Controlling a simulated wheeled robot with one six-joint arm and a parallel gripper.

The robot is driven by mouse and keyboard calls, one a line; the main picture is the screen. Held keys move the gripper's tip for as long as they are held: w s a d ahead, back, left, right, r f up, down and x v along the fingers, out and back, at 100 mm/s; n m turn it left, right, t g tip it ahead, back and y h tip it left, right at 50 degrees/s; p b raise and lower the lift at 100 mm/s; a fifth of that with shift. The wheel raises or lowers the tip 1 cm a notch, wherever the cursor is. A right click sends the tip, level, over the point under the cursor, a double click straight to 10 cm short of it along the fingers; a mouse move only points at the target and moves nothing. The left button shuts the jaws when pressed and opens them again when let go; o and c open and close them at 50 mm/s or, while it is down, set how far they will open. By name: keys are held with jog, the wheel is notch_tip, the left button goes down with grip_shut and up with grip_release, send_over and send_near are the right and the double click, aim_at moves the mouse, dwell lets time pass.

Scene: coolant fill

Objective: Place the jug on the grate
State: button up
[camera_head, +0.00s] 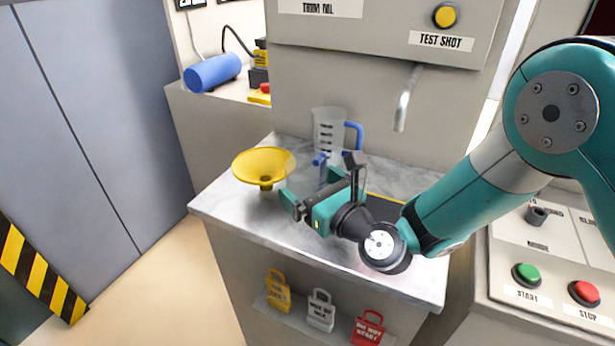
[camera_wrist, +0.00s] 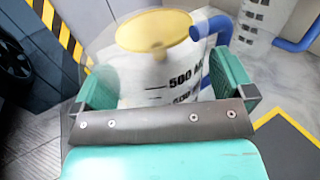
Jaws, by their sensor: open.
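A clear jug with a blue handle (camera_head: 320,160) stands on the marble-topped counter in front of my gripper. In the wrist view this jug (camera_wrist: 180,85), marked 500 ML, lies between the two teal fingers. My gripper (camera_head: 303,190) is open around it; whether a finger touches it I cannot tell. It also shows in the wrist view (camera_wrist: 163,85). A dark grate with a yellow border (camera_wrist: 290,140) lies to the right, partly hidden by my arm in the head view. A yellow shape appears through the jug's top.
A second measuring jug (camera_head: 328,128) with a blue handle stands behind, near the wall; it also shows in the wrist view (camera_wrist: 262,20). A yellow funnel (camera_head: 262,163) is at left on the counter. A spout (camera_head: 406,98) hangs above the right side.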

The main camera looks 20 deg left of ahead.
jog(key=shift+w+a, duration=0.1)
jog(key=shift+a, duration=0.1)
jog(key=shift+c, duration=0.2)
jog(key=c, duration=0.8)
